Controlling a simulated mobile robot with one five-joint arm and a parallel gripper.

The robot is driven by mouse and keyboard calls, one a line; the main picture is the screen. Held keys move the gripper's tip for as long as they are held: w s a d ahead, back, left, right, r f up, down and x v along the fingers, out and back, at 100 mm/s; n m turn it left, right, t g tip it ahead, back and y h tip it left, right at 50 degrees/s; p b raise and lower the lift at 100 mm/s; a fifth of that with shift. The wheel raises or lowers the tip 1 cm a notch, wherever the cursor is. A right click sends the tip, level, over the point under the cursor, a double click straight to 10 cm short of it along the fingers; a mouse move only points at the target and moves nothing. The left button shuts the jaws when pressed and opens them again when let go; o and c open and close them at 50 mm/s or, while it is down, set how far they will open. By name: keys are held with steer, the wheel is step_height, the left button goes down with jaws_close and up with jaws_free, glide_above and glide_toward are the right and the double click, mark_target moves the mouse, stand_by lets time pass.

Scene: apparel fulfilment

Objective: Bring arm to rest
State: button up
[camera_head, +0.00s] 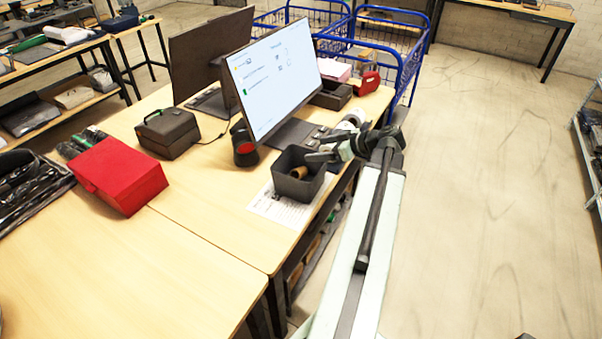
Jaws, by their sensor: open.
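My arm (372,220) reaches up from the bottom of the head view along the right edge of the table. My gripper (318,157) is at its far end, pointing left, over or close to the rear rim of a dark grey bin (299,187). The gripper is open and I see nothing held in it. Its fingers are small and dark, and I cannot tell whether they touch the bin. A brown roll lies inside the bin.
The wooden table (200,262) bears a red box (118,175), a dark case (167,132), a lit monitor (275,75) and a paper sheet (262,207). Blue wire carts (405,65) stand behind. Floor (480,200) to the right is clear up to a shelf (590,150).

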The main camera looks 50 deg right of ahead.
stand_by(0.6)
steer(key=w+a+n+g+y+p, duration=0.1)
steer(key=w+a+n+y, duration=0.1)
steer(key=w+a, duration=0.6)
steer(key=w+a+n+g+y, duration=0.1)
steer(key=w+a+n+g, duration=0.15)
steer(key=a, duration=0.95)
steer(key=w+a+n+g+y+p, duration=0.1)
steer(key=w+a+n+y, duration=0.1)
steer(key=w+a, duration=0.55)
steer(key=s+a+f+g+h, duration=0.1)
steer(key=s+a+f+g, duration=0.15)
steer(key=a, duration=0.65)
steer(key=s+a+f+g+h, duration=0.1)
steer(key=a+f+g+h, duration=0.15)
steer(key=a, duration=0.65)
steer(key=s+a+f+g+h, duration=0.1)
steer(key=s+a+f+g, duration=0.15)
steer(key=a, duration=0.65)
steer(key=s+d+f+m+h, duration=0.2)
steer(key=d+m+h, duration=0.1)
steer(key=d+m, duration=0.4)
steer(key=shift+m+p, duration=0.4)
steer(key=shift+m, duration=0.75)
steer(key=shift+a+h, duration=0.1)
steer(key=shift+h, duration=0.15)
